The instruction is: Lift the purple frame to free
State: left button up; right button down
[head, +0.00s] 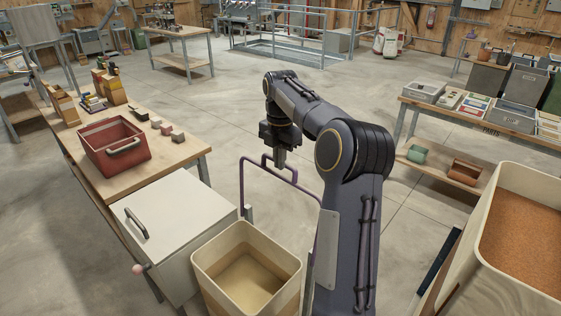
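The purple frame (242,188) is a thin tube standing behind and around the open cream bin (210,274). Its top bar has a small raised loop in the middle. My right arm reaches out from the bottom of the picture and bends back, with its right gripper (280,160) pointing down at the raised loop. The fingertips overlap the loop in the picture; I cannot tell whether they are closed on it. My arm hides part of the frame's right side. My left gripper is not in view.
A white box with a dark handle (172,228) stands left of the bin. A wooden table (185,155) holds a red crate (114,150) and small blocks. A large bin of orange-brown grain (525,240) is at the right. Open floor lies beyond my arm.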

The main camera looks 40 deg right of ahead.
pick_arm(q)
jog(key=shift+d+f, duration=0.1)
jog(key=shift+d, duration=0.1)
pick_arm(e)
jog(key=shift+d+r+h, duration=0.3)
jog(key=shift+d, duration=0.6)
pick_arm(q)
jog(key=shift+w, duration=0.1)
pick_arm(e)
jog(key=shift+r, duration=0.1)
jog(key=r, duration=0.3)
jog(key=shift+d+r, duration=0.25)
jog(key=shift+r, duration=0.05)
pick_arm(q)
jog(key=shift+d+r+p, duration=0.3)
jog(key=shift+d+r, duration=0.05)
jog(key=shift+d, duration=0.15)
pick_arm(e)
jog(key=r, duration=0.1)
jog(key=a+r, duration=0.1)
jog(key=r, duration=0.1)
jog(key=shift+w+a+r, duration=0.15)
jog(key=shift+a+r, duration=0.05)
jog(key=shift+a, duration=0.2)
